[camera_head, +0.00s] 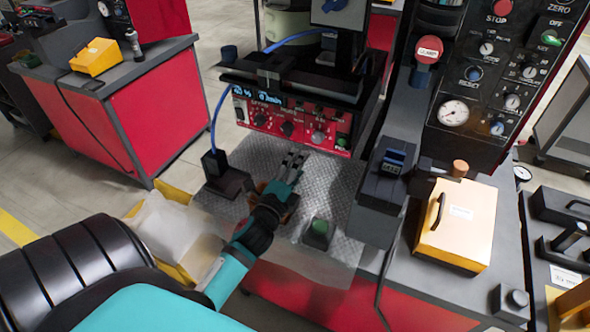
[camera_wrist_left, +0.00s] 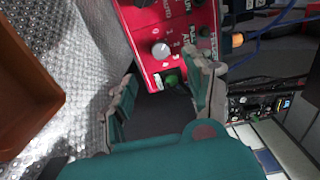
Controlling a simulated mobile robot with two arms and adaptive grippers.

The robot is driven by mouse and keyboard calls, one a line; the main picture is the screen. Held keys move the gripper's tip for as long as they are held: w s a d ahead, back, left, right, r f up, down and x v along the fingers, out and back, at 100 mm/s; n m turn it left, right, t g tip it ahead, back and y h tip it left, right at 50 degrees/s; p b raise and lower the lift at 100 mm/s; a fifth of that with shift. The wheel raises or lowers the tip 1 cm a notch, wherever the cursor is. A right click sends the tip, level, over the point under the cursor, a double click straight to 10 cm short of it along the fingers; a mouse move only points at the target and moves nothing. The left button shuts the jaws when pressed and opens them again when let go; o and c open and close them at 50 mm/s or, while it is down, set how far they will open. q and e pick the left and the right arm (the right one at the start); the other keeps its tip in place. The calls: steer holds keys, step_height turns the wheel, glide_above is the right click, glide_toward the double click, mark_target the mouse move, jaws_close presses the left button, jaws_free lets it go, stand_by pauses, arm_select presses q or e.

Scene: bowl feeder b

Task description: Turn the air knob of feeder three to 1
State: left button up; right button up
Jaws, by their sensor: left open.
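A red control panel (camera_head: 290,123) sits on the front of the machine at the back of the metal plate in the head view. It has dark knobs and a grey round knob (camera_head: 318,137), with a green button (camera_head: 342,142) at its right end. I cannot tell which feeder it is. In the left wrist view the grey knob (camera_wrist_left: 160,50) and the green button (camera_wrist_left: 172,80) show on the panel. Small white marks surround the knob; I cannot read its setting. My left gripper (camera_head: 293,163) is open and empty, in front of the panel and apart from the knob. My right gripper is out of view.
A dark block with a green button (camera_head: 319,230) stands on the metal plate (camera_head: 255,153). A blue cable (camera_head: 216,118) runs at the left. A yellow box (camera_head: 462,222) stands on the right bench. A brown tray wall (camera_wrist_left: 25,95) shows in the wrist view.

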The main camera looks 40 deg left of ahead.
arm_select(q)
steer(key=shift+s+d, duration=0.1)
steer(key=shift+s, duration=0.5)
